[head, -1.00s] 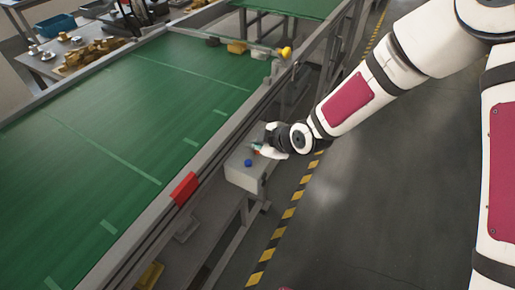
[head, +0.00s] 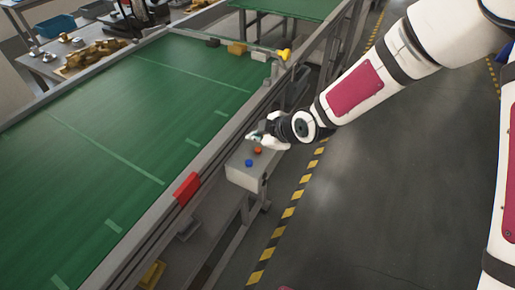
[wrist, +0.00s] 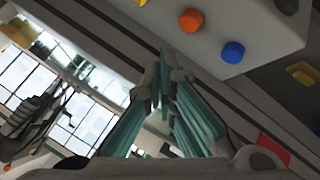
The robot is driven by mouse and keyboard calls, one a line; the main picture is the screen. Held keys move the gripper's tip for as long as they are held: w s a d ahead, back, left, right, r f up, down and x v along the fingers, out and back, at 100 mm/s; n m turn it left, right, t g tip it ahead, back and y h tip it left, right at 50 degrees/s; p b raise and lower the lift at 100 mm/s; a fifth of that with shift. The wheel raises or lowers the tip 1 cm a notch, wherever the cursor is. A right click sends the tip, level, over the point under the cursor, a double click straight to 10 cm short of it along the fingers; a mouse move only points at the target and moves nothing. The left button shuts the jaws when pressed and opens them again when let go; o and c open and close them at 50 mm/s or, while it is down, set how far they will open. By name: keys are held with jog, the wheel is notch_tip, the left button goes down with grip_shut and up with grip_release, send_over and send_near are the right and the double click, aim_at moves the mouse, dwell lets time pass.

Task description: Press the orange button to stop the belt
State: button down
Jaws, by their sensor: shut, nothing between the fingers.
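The orange button (head: 257,150) sits on top of a grey control box (head: 243,178) beside the belt, and a blue button (head: 249,163) is nearer the front of the box. My gripper (head: 252,137) is shut and empty, just beyond the orange button, apart from it in the picture. In the wrist view the gripper's teal fingers (wrist: 166,72) are together, with the orange button (wrist: 190,21) and blue button (wrist: 233,52) past their tips. The green belt (head: 120,125) runs along the box's left side.
A red block (head: 186,189) is on the belt's side rail. Yellow and dark items (head: 236,48) lie at the belt's far end, near a yellow knob (head: 284,55). The floor right of the striped line (head: 290,212) is clear.

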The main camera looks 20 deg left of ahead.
aim_at(257, 151)
jog(key=shift+r+p, duration=0.4)
jog(key=shift+r, duration=1.1)
jog(key=d+r+m+t+h, duration=0.1)
jog(key=d+r+m+h, duration=0.15)
jog(key=d+r, duration=0.5)
jog(key=s+d+r+m+t+h, duration=0.15)
jog(key=d+r+m, duration=0.25)
jog(key=d, duration=0.7)
jog(key=d+r+m+h, duration=0.3)
jog(key=d+r+m, duration=0.15)
jog(key=d, duration=0.45)
jog(key=s+d+r+m, duration=0.4)
jog(key=s+d, duration=0.3)
jog(key=s, duration=0.3)
jog(key=s+d+r+m+h, duration=0.1)
jog(key=s+d+r+m, duration=0.3)
jog(key=s+d+m, duration=0.3)
jog(key=s+g, duration=0.1)
jog(key=s, duration=0.2)
jog(key=shift+d, duration=0.1)
